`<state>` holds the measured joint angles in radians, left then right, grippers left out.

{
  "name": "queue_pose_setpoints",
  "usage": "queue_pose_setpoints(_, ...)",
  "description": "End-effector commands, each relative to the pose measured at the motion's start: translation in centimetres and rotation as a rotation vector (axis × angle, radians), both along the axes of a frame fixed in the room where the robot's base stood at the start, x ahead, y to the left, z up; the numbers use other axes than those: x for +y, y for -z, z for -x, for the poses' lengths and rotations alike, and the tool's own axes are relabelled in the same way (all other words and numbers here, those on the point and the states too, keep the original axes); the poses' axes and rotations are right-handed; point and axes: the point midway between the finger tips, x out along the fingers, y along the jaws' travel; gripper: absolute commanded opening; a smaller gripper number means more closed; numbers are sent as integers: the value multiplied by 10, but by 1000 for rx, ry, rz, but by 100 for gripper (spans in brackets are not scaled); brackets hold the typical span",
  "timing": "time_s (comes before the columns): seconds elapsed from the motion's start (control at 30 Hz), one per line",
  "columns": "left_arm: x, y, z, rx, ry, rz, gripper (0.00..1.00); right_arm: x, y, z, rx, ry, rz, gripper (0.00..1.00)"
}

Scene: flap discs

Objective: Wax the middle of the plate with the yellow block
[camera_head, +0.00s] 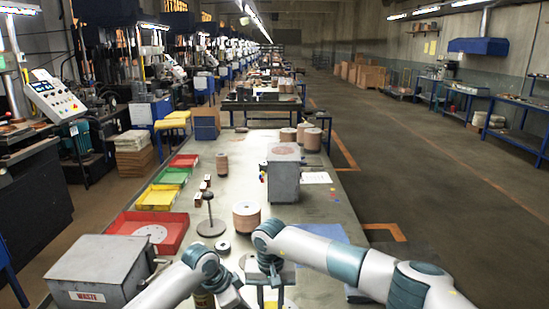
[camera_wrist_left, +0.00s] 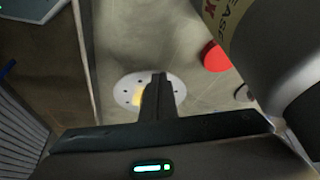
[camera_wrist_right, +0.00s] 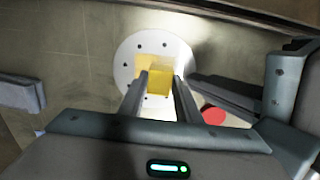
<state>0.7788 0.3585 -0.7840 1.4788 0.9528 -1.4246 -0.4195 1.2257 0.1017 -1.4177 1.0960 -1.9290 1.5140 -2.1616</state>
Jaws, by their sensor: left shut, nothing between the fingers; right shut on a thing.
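A round white plate (camera_wrist_right: 129,62) with small holes around its rim lies flat on the bench. My right gripper (camera_wrist_right: 159,78) is over it, shut on the yellow block (camera_wrist_right: 161,80). A paler yellow patch shows beside the block at the middle of the plate. I cannot tell whether the block touches the plate. The plate also shows in the left wrist view (camera_wrist_left: 123,92), with yellow at its middle, partly hidden behind my finger. My left gripper (camera_wrist_left: 160,78) is shut and empty. In the head view my arms hide most of the plate area.
A red round thing (camera_wrist_right: 213,115) lies beside the plate. A large labelled cylinder (camera_wrist_left: 285,45) stands close in the left wrist view. The grey waste box (camera_head: 100,270) is at front left, with a red tray (camera_head: 148,229) behind it. A disc stack (camera_head: 246,217) and spindle stand are beyond.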

Motion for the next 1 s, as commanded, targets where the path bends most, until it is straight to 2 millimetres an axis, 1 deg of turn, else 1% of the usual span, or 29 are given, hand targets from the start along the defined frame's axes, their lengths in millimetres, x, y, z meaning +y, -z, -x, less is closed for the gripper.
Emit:
queue_pose_setpoints(0.17,0,1,0,1,-1,-1,0,0,1,8,0,-3,0,4)
queue_pose_setpoints(0.53,0,1,0,1,-1,-1,0,-2,2,33,0,-2,0,4)
queue_pose_setpoints(0.7,0,1,0,1,-1,-1,0,-2,2,36,0,0,0,4)
queue_pose_setpoints(1.0,0,1,0,1,-1,-1,0,-2,2,34,0,0,0,4)
